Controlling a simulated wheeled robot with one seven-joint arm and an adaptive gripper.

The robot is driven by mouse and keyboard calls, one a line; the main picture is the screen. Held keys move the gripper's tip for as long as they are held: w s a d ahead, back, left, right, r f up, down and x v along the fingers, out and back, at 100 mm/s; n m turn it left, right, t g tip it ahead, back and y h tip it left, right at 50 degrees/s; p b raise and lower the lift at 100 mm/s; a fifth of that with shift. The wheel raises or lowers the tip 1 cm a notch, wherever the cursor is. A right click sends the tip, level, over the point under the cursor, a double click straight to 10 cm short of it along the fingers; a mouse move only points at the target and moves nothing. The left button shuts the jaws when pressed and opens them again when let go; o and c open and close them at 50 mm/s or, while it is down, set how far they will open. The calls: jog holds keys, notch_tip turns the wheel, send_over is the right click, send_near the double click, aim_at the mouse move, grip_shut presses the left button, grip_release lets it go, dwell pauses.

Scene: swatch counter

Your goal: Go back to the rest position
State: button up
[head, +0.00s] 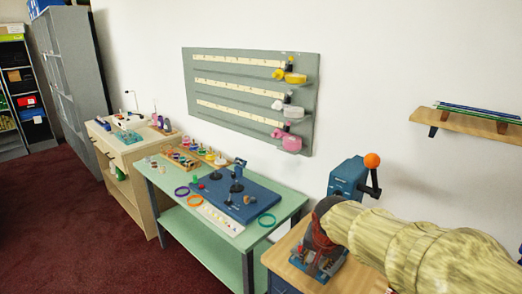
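My arm comes in from the lower right in a pale yellow, wrinkled sleeve. It points left over the wooden-topped table (290,252). At its end a dark, reddish part shows, with red and dark pieces (318,262) below it close to the table top. I cannot tell how much of this is my gripper and how much is a thing on the table. The fingertips cannot be made out. No held thing is clear to see.
A blue device (346,180) with an orange-knobbed lever stands just behind my arm. A green table (190,232) with a blue board (246,208) stands left. A wall panel (232,68) and a wooden shelf (465,121) hang behind. Red carpet (75,235) lies free at left.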

jog(key=s+r+n, duration=0.3)
jog(key=s, duration=0.9)
jog(key=s+r+n+p, duration=0.1)
jog(key=s+r+n, duration=0.2)
jog(key=s, duration=0.8)
jog(key=shift+s+d+r+t+y, duration=0.35)
jog(key=shift+s+r+t+y, duration=0.05)
jog(key=shift+r, duration=0.05)
